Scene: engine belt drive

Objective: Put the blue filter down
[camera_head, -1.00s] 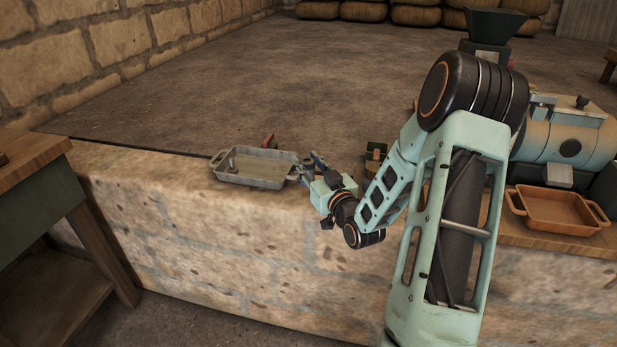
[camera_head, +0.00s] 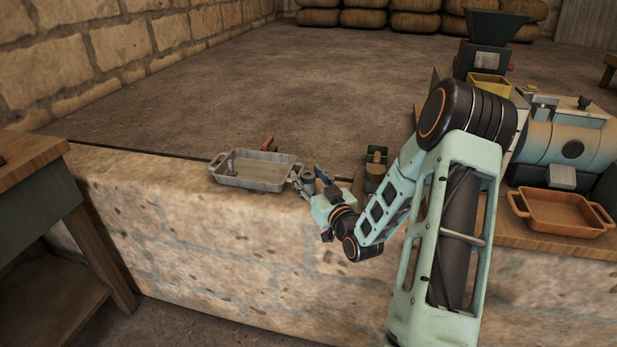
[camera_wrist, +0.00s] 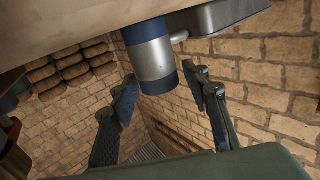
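The blue filter (camera_wrist: 150,55), a cylinder with blue ends and a silver middle band, stands on the stone ledge (camera_wrist: 60,25), which lies along the top of the tilted wrist view. In the head view, the filter (camera_head: 308,173) is a small grey upright shape just right of the grey tray (camera_head: 255,183). My gripper (camera_wrist: 158,77) is open, with one finger on each side of the filter's free end. Gaps show between the fingers and the filter. In the head view, my gripper (camera_head: 314,184) is at the ledge's front edge, partly hiding the filter.
The grey tray holds a small part. Further right are a machine (camera_head: 565,145), a yellow box (camera_head: 489,87) and an orange tray (camera_head: 560,212). A wooden table (camera_head: 35,175) stands at left.

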